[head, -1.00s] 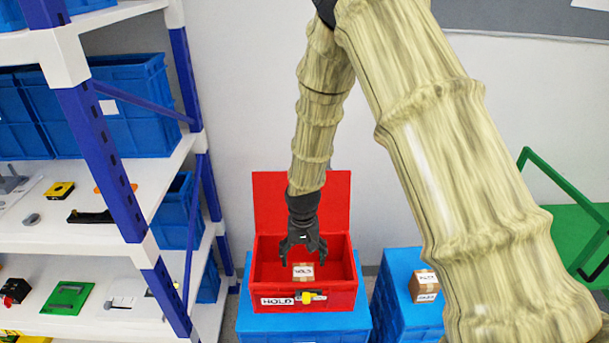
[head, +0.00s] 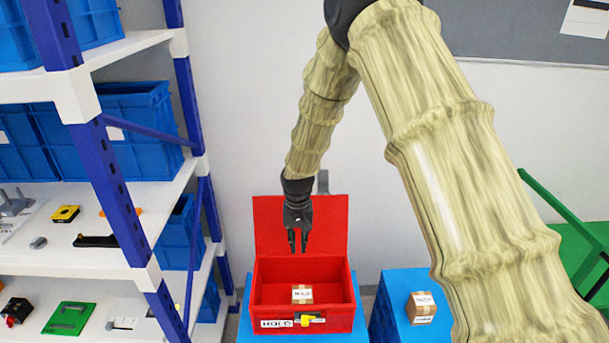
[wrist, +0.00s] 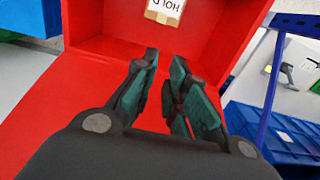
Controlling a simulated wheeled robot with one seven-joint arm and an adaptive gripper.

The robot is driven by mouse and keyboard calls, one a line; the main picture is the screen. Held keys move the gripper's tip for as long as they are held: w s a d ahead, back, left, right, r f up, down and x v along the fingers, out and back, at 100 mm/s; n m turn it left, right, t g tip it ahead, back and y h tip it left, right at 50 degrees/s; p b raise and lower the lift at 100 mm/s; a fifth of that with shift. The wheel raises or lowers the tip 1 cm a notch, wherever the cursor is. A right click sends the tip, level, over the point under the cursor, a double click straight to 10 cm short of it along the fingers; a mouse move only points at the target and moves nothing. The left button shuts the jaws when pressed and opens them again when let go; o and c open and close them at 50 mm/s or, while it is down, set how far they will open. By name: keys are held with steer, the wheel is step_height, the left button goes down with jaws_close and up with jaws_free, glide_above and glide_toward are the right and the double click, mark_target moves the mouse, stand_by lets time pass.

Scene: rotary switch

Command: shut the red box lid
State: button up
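The red box (head: 335,319) stands on a blue crate with its lid (head: 328,225) upright at the back, so it is open. A small labelled carton (head: 302,294) lies inside and also shows in the wrist view (wrist: 165,10). My gripper (head: 298,247) hangs above the box, in front of the lid in the head view. In the wrist view, my fingers (wrist: 166,65) are apart with nothing between them. Whether they touch the lid cannot be told.
A white and blue shelf (head: 130,262) with blue bins and small parts stands at the left. Another blue crate (head: 395,305) with a carton (head: 421,308) stands right of the box. A green frame (head: 560,215) is at the far right.

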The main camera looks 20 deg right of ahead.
steer(key=w+r+p, duration=0.1)
steer(key=w+r, duration=0.1)
steer(key=r, duration=0.2)
steer(key=w+d+r+p, duration=0.1)
steer(key=w+r, duration=0.2)
steer(key=r, duration=0.1)
steer(key=w+r+p, duration=0.1)
steer(key=w+r, duration=0.2)
steer(key=r, duration=0.1)
steer(key=shift+w+d+r, duration=0.1)
steer(key=shift+d, duration=0.05)
jaws_close()
steer(key=w+d+r+b, duration=0.3)
steer(key=w+d+r, duration=0.2)
steer(key=w+r, duration=0.4)
step_height(320, 180, down, 9)
steer(key=s+a+p, duration=0.1)
steer(key=s+p, duration=0.1)
steer(key=p, duration=0.4)
steer(key=shift+s+a+f+p, duration=0.2)
steer(key=shift+s+p, duration=0.1)
steer(key=shift+s, duration=0.1)
steer(key=shift+s, duration=0.1)
